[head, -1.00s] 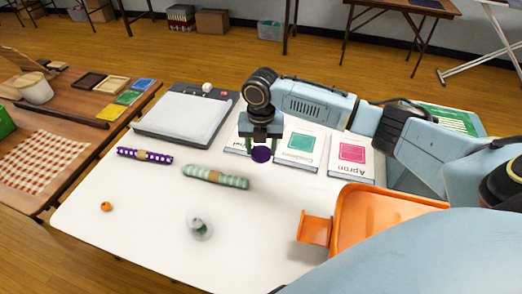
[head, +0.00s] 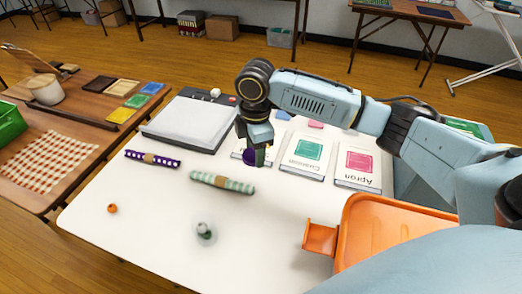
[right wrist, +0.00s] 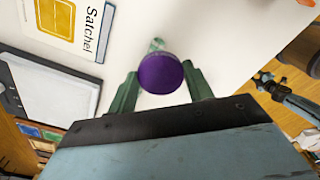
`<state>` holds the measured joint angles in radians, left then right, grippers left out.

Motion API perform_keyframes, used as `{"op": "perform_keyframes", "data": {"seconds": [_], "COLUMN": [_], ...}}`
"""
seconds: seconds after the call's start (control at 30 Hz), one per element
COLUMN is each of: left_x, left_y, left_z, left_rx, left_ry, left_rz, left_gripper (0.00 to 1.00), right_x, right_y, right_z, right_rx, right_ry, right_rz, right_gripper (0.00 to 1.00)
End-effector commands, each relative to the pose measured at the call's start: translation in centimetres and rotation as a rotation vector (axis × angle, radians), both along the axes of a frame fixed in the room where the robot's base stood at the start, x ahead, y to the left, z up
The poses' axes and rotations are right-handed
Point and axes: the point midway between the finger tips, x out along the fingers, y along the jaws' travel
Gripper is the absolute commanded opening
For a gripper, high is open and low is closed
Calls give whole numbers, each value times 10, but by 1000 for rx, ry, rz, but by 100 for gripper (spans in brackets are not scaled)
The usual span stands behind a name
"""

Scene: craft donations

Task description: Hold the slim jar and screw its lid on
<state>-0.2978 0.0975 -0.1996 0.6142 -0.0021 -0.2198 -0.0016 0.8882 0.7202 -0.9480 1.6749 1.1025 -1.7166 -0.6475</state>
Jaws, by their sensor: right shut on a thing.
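My right gripper (head: 260,156) is shut on a round purple lid (head: 249,157) and holds it above the back of the white table. In the right wrist view the lid (right wrist: 161,74) sits between the two green fingers of my right gripper (right wrist: 160,88). The slim jar (head: 204,231) is small, clear and greenish, and stands apart near the table's front, below and left of the gripper in the head view. A blurred greenish shape just beyond the lid in the right wrist view may be the jar (right wrist: 157,44). My left gripper is not in view.
Purple (head: 152,158) and green (head: 223,182) rolls lie on the white table (head: 130,240), with a small orange ball (head: 112,209). A paper trimmer (head: 190,122) and pattern packets (head: 358,164) are at the back. An orange tray (head: 385,225) is at right. The table's front is mostly clear.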

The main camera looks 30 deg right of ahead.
Motion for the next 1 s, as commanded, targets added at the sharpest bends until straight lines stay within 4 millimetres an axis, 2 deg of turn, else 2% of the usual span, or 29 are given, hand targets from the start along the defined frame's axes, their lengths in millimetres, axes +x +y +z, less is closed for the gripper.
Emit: {"op": "perform_keyframes", "data": {"seconds": [0.4, 0.6, 0.8, 1.0], "left_x": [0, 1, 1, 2], "left_y": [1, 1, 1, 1], "left_z": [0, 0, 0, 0], "left_rx": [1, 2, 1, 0], "left_ry": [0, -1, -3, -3], "left_rz": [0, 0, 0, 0], "left_gripper": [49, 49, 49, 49], "right_x": [-21, -32, -39, -41], "right_y": [28, 37, 41, 42], "right_z": [39, 53, 61, 63], "right_rx": [-5, -13, -18, -19], "right_ry": [18, 19, 19, 19], "right_rz": [-803, -1145, -1349, -1407], "right_gripper": [30, 30, 30, 30]}}
